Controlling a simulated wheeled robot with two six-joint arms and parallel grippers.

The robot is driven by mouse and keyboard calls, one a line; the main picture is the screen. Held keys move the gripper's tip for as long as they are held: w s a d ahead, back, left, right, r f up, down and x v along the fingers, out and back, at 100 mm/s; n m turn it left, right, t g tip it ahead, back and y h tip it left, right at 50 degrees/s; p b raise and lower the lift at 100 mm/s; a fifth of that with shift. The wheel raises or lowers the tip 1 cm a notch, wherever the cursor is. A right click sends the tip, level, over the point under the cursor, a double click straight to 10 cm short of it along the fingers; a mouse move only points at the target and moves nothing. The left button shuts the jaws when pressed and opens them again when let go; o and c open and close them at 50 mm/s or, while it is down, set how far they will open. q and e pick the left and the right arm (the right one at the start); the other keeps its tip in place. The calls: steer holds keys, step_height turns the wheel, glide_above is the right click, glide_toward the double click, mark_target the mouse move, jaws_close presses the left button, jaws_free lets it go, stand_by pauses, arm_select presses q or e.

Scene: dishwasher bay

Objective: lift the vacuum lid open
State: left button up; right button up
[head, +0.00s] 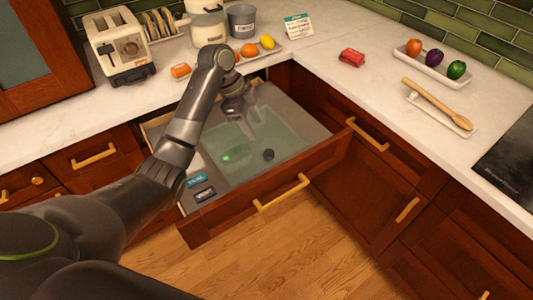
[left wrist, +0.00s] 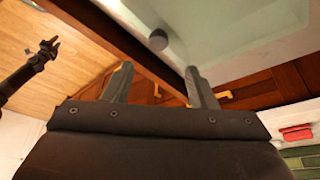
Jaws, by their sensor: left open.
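The vacuum lid (head: 275,133) is a clear, greenish pane lying flat, as far as I can see shut, over the unit in the open drawer. A dark round knob (head: 268,155) and a green glow show on it. In the left wrist view the pale lid (left wrist: 225,30) and knob (left wrist: 157,40) are at the top, beyond the fingers. My left gripper (head: 246,118) is over the rear part of the lid, open and empty; its two fingers (left wrist: 159,78) are spread. Whether it touches the lid I cannot tell. My right gripper (left wrist: 48,46) shows small and far off in the left wrist view; its jaw state is unclear.
The drawer front (head: 270,190) with its yellow handle stands out over the wooden floor. Two small labelled panels (head: 204,194) sit at the unit's left front. A toaster (head: 122,45), pots, fruit tray, red packet (head: 352,57) and wooden spoon (head: 437,103) stand on the counter.

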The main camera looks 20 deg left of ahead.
mark_target(268, 152)
arm_select(q)
steer(key=x, duration=1)
steer(key=shift+s+d+p, duration=0.1)
steer(key=shift+s+p, duration=0.05)
steer(key=shift+p, duration=0.25)
jaws_close()
